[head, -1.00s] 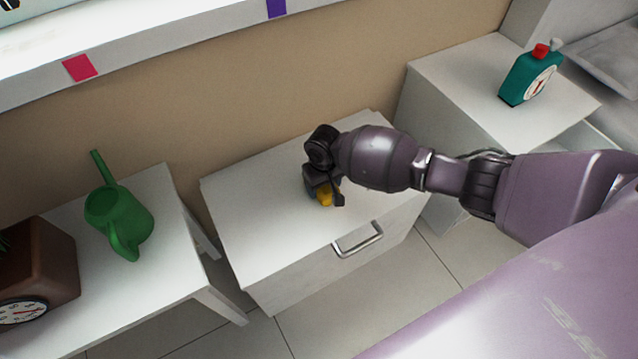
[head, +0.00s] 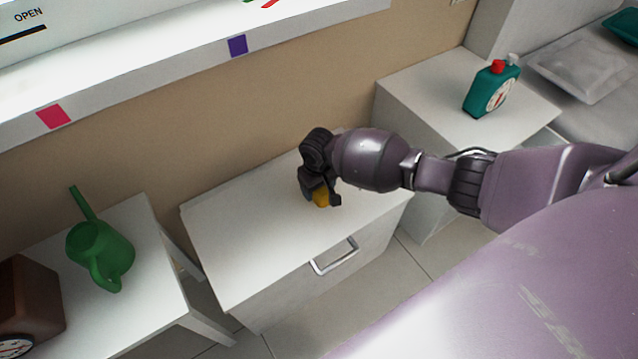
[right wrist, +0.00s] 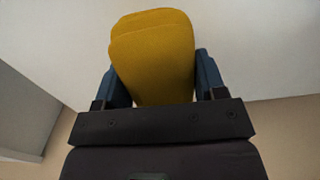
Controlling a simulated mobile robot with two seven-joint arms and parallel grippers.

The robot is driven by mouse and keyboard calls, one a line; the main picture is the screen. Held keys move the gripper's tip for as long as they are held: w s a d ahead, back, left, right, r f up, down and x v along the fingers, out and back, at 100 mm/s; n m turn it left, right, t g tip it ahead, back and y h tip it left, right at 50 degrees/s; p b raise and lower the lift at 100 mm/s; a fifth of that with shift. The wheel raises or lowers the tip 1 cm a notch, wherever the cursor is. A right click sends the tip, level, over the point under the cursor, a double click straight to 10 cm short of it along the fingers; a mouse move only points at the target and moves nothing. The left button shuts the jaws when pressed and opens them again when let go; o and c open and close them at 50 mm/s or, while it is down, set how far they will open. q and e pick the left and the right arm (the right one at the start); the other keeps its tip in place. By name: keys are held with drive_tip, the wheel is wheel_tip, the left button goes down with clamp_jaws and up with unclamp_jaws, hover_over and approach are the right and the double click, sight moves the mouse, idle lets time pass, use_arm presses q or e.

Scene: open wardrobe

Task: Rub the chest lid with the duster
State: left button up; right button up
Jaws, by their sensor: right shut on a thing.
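The white chest (head: 275,308) stands against the beige wall, with a metal handle on its front. Its flat white lid (head: 250,230) is closed. My right gripper (head: 322,200) is over the right part of the lid and is shut on the yellow duster (head: 321,195). In the right wrist view the duster (right wrist: 153,55) sits between the two fingers, with white surface beyond it. Whether the duster touches the lid I cannot tell. My left gripper is not in view.
A green watering can (head: 100,250) and a brown clock (head: 30,305) stand on a white table (head: 150,290) at left. A teal clock-like object (head: 490,90) stands on a white cabinet (head: 430,90) at right. A white ledge (head: 150,70) runs above the chest.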

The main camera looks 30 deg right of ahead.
drive_tip(key=shift+w+r, duration=0.1)
drive_tip(key=shift+r, duration=0.65)
drive_tip(key=shift+r+p, duration=0.75)
drive_tip(key=shift+r, duration=0.35)
drive_tip(key=shift+r+p, duration=0.55)
drive_tip(key=shift+p, duration=0.05)
drive_tip(key=shift+f, duration=0.15)
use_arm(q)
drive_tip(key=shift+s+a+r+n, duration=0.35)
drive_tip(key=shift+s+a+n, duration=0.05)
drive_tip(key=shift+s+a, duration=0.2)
